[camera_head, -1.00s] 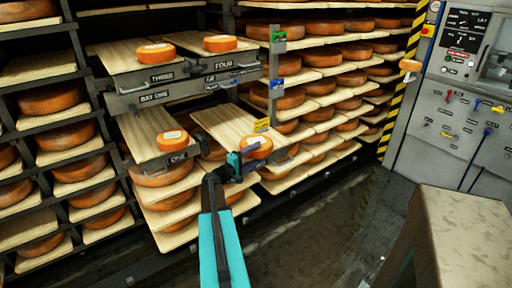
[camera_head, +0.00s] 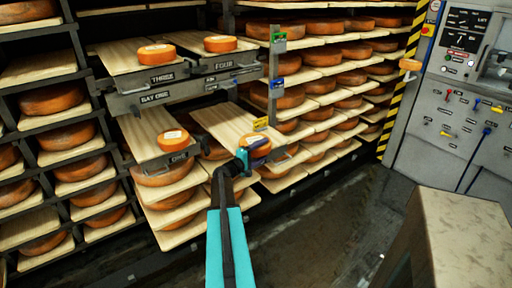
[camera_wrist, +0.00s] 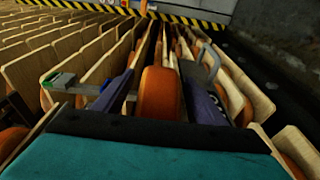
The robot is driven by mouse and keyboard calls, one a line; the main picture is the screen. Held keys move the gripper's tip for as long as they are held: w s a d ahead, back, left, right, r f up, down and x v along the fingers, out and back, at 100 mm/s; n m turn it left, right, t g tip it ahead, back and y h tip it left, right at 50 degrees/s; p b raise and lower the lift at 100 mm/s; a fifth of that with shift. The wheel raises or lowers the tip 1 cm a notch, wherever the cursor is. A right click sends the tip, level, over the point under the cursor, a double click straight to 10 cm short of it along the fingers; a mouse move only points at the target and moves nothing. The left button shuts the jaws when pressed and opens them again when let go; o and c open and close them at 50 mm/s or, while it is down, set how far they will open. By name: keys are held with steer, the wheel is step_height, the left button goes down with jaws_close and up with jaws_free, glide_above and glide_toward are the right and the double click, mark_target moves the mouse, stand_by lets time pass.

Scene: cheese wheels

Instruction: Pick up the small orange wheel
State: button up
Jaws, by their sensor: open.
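A small orange wheel (camera_head: 256,141) with a pale label on top sits near the front end of the lower right pull-out plank (camera_head: 217,118). My gripper (camera_head: 252,154) is at the wheel, reaching in from the front. In the wrist view the orange wheel (camera_wrist: 160,93) stands between the two dark fingers of my gripper (camera_wrist: 161,98). The fingers are open, one on each side of it; whether either touches it I cannot tell. Other small orange wheels lie on the plank marked ONE (camera_head: 173,140), the plank marked THREE (camera_head: 157,54) and the plank marked FOUR (camera_head: 220,43).
A metal post with coloured tags (camera_head: 274,80) rises just behind the wheel. A metal handle (camera_wrist: 210,60) shows close to the right finger. Racks of large wheels (camera_head: 350,80) fill the back. A control cabinet (camera_head: 450,100) and a pale block (camera_head: 465,235) stand at the right.

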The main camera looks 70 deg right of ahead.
mark_target(262, 146)
jaws_close()
steer(key=shift+r, duration=0.1)
stand_by(0.3)
steer(key=shift+r, duration=0.2)
steer(key=shift+r+b, duration=0.45)
steer(key=shift+r, duration=0.85)
steer(key=shift+a+r, duration=0.25)
steer(key=shift+r, duration=0.05)
steer(key=s+a+r+b, duration=0.1)
steer(key=s+a+b, duration=0.2)
steer(key=a, duration=1.1)
steer(key=shift+s+a+r, duration=0.2)
steer(key=shift+s, duration=1.15)
